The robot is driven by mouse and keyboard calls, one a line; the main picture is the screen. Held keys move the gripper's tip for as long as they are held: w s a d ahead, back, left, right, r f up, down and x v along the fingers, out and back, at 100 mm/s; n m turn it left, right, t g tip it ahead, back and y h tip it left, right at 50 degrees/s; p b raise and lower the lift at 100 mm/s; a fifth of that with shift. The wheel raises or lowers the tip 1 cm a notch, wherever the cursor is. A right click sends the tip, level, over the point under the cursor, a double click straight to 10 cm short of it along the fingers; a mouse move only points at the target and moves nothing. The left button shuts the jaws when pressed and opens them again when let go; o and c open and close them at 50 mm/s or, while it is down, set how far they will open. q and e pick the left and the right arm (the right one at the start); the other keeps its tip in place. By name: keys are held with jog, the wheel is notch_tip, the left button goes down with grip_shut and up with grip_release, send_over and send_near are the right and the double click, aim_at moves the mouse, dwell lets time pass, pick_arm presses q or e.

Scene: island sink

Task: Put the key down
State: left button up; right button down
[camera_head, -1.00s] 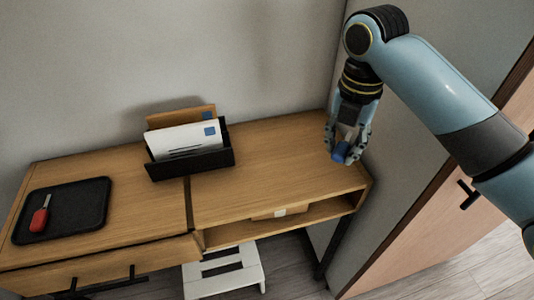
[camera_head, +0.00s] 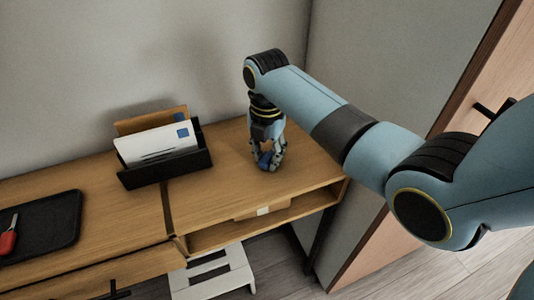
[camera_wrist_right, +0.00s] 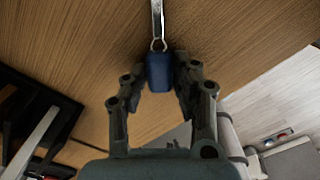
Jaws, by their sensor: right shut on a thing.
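The key is held by its blue fob (camera_wrist_right: 159,74), with a ring and a metal shank (camera_wrist_right: 157,17) pointing away from the fingers in the right wrist view. My right gripper (camera_wrist_right: 160,88) is shut on the fob. In the head view the right gripper (camera_head: 269,163) points down over the right part of the wooden desk (camera_head: 220,200), and the blue fob (camera_head: 265,160) shows between its fingertips. It is low, close to the desk top; I cannot tell if the key touches it. My left gripper is not in view.
A black letter holder (camera_head: 165,175) with envelopes stands left of the right gripper. A black tray (camera_head: 62,225) with a red-handled item (camera_head: 8,243) lies at the far left. The desk top around the gripper is clear. A white step stool (camera_head: 213,275) stands below.

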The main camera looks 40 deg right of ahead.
aim_at(267, 157)
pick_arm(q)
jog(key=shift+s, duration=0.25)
pick_arm(e)
jog(key=shift+f, duration=0.1)
jog(key=c, duration=1)
grip_release()
jog(key=shift+c, duration=0.2)
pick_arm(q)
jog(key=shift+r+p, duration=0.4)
pick_arm(e)
notch_tip(267, 157, up, 12)
jog(key=shift+r, duration=0.2)
